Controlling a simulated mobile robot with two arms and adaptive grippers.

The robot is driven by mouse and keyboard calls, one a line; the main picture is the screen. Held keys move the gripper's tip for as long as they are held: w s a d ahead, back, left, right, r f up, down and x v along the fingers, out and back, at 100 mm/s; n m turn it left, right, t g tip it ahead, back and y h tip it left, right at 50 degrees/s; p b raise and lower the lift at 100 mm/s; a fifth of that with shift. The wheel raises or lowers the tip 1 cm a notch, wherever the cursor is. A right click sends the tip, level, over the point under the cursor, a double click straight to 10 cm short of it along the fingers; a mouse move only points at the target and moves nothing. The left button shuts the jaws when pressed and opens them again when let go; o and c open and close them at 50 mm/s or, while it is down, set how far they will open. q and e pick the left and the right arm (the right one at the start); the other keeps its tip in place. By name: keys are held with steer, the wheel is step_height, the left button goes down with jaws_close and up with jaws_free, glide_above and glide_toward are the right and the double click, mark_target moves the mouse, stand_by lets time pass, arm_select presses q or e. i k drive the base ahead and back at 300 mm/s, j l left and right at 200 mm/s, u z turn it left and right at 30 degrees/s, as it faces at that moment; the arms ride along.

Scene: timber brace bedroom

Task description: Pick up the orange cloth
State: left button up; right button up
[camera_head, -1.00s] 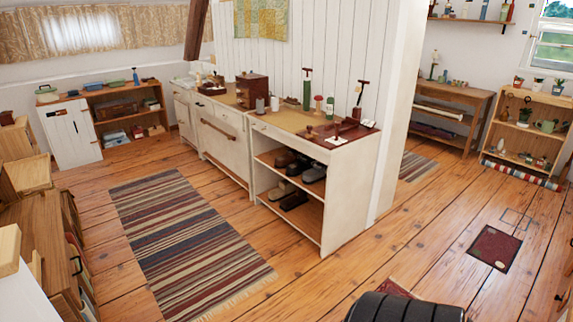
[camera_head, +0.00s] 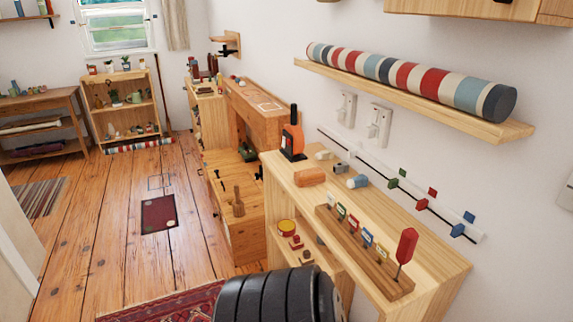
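I see nothing that I can firmly name as the orange cloth. A small orange-brown piece (camera_head: 310,177) lies on top of the light wooden shelf unit (camera_head: 430,262) at the right; I cannot tell whether it is cloth or wood. Neither of my grippers shows in the head view.
A striped roll (camera_head: 410,80) lies on a wall shelf. An orange and black object (camera_head: 292,137) stands on the unit's back end. A lower wooden cabinet (camera_head: 243,235) and a desk (camera_head: 262,108) line the wall. A dark red mat (camera_head: 159,214) lies on the floor. Open floor (camera_head: 110,235) runs left.

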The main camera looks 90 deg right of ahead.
mark_target(303, 178)
steer(key=z, duration=2.9)
steer(key=u, duration=4.7)
steer(key=z, duration=4.65)
